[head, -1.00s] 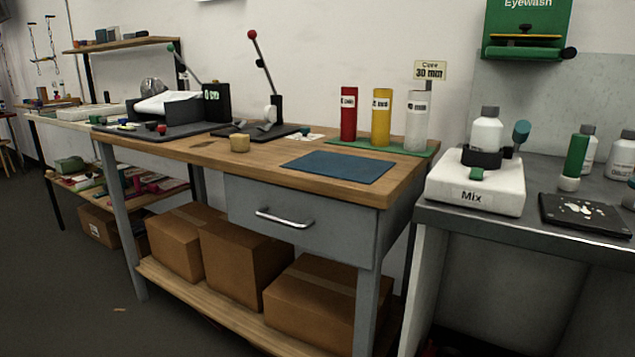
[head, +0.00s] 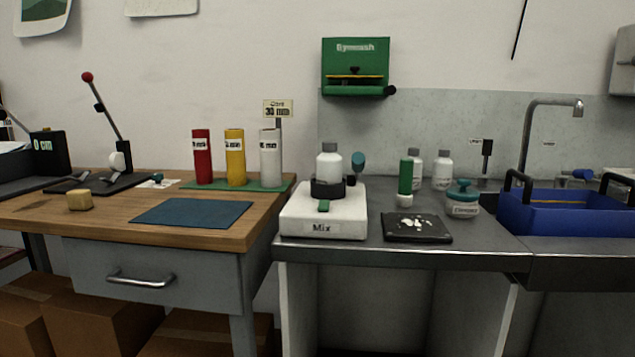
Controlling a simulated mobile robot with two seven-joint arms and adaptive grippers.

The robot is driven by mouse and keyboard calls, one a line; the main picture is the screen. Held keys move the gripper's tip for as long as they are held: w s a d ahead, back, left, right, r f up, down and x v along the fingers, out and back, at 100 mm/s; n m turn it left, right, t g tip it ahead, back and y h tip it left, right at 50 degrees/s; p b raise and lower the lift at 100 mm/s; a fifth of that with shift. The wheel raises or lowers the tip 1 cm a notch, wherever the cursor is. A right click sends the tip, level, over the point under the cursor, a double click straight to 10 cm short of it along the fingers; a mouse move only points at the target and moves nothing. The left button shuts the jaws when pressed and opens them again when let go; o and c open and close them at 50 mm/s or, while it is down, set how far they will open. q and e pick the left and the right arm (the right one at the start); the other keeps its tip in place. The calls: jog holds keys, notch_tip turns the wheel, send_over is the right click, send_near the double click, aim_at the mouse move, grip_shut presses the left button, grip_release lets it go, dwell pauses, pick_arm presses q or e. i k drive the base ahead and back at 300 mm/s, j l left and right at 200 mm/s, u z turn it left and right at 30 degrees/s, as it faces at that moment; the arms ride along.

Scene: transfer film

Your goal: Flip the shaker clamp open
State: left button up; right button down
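The shaker (head: 324,224) is a white box marked "Mix" with a green button (head: 324,207) on its front top edge. It stands at the left end of the grey metal counter. A white bottle with a grey cap (head: 329,165) stands upright on it, in a dark ring-like holder (head: 327,190). The clamp lever with a teal knob (head: 358,161) stands up at the holder's right side. I cannot tell from here whether the clamp is shut around the bottle. Neither of my grippers is in view.
A dark tray with white pieces (head: 417,228), a green-topped tube (head: 405,180) and a teal-lidded jar (head: 463,199) stand right of the shaker. A blue bin (head: 572,213) is by the tap. The wooden bench (head: 104,213) with a blue mat (head: 192,213) adjoins on the left.

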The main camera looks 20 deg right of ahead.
aim_at(359, 159)
jog(key=j+z, duration=0.3)
jog(key=j, duration=0.5)
jog(key=j+z, duration=0.3)
jog(key=j, duration=0.5)
jog(key=k, duration=0.05)
